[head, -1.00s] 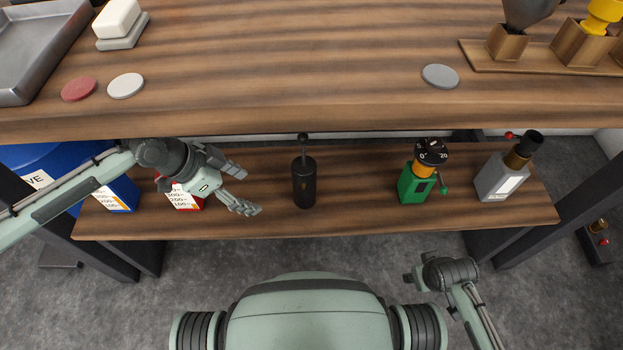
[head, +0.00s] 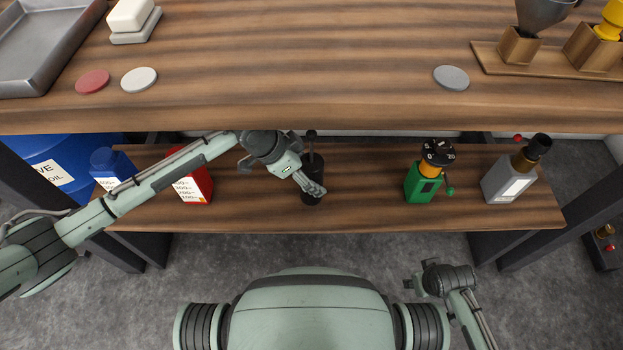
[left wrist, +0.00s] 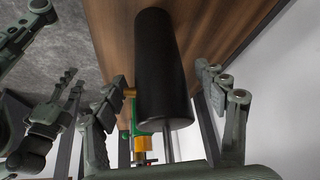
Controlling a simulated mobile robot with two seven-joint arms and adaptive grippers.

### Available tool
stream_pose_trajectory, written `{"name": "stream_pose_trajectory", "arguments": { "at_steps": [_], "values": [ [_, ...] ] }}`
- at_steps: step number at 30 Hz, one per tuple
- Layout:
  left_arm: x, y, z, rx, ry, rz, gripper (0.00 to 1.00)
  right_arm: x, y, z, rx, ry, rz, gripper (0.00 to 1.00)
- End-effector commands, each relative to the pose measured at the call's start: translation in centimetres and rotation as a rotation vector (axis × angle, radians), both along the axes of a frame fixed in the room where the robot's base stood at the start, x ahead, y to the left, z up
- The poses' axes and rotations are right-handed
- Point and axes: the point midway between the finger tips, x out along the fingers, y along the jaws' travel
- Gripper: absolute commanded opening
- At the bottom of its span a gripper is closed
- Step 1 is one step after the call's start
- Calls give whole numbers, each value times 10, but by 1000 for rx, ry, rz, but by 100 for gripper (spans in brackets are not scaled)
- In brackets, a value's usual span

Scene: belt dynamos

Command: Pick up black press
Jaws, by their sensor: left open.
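The black press (head: 313,170) stands upright on the lower shelf, a dark cylinder with a thin rod and knob on top. My left gripper (head: 314,190) is at the press, its fingers overlapping it in the head view and covering part of its body. In the left wrist view the press (left wrist: 160,70) sits between the two spread fingers, with visible room on the right side. Its rod points toward the palm. The gripper is open. Part of my right arm (head: 440,278) shows low on the right, away from the shelf; its finger state is unclear.
On the same shelf (head: 260,215) are a green device with a black dial (head: 424,185), a grey bottle (head: 510,180), a red container (head: 194,185) and a blue one (head: 108,168). The thick worktop (head: 300,100) overhangs the shelf. The shelf between press and green device is clear.

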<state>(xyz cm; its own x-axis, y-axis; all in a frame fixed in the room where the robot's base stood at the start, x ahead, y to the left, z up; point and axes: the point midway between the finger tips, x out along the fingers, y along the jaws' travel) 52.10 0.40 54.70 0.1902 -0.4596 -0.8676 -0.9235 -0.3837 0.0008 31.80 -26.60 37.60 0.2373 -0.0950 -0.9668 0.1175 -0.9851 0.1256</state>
Motion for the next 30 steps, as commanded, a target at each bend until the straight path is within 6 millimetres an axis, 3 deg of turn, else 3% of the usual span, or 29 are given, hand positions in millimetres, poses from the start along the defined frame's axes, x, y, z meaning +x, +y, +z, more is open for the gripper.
{"name": "stream_pose_trajectory", "arguments": {
  "at_steps": [4,10,27,30],
  "values": [
    [2,-4,-9,0,-1,0,72,8,1,11,2,-23,2,40],
    [2,-4,-9,1,-1,0,72,7,0,10,-1,-17,1,40],
    [2,-4,-8,0,-1,0,1,2,-1,6,-2,-7,-1,40],
    [3,-5,-6,-3,-4,0,0,2,-1,6,-3,-8,-1,40]
  ]
}}
